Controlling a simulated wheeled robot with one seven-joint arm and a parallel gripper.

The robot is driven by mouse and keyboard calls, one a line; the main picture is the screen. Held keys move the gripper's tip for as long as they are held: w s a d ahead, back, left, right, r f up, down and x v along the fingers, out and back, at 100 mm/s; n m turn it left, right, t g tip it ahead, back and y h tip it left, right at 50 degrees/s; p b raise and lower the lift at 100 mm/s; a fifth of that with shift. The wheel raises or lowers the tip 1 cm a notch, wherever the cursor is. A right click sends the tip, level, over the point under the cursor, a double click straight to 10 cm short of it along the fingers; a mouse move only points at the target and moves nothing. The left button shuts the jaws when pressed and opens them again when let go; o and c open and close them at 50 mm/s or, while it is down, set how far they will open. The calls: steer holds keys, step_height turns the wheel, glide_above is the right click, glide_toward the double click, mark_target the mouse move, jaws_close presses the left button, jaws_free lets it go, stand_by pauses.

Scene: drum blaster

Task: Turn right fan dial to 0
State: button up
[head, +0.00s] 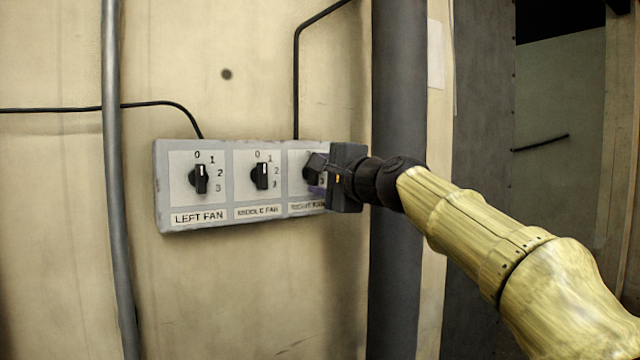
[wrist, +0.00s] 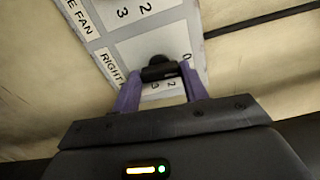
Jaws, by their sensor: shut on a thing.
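The right fan dial is a black knob on the right plate of the grey switch panel (head: 222,226). In the wrist view the right fan dial (wrist: 160,72) sits between the two purple fingers of my gripper (wrist: 162,76). My gripper is shut on the dial's bar, one finger at each end. The numbers 0, 2 and 3 show around it; the 1 is hidden, seemingly by the right finger. I cannot tell exactly which number the dial points to. In the head view my gripper (head: 319,180) covers much of the right plate and its label.
The left fan dial (head: 200,178) and middle fan dial (head: 261,176) are on the same panel, left of my gripper. A thick dark pipe (head: 398,90) stands just right of the panel. A thinner grey pipe (head: 113,130) runs down the wall at left.

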steer(key=shift+f+n, duration=0.15)
steer(key=shift+n, duration=0.35)
steer(key=o, duration=1)
steer(key=shift+b, duration=0.35)
steer(key=shift+s+d+b, duration=0.45)
steer(key=shift+s+b, duration=0.1)
steer(key=shift+b, duration=0.05)
steer(key=b+v, duration=0.9)
steer(key=v, duration=0.7)
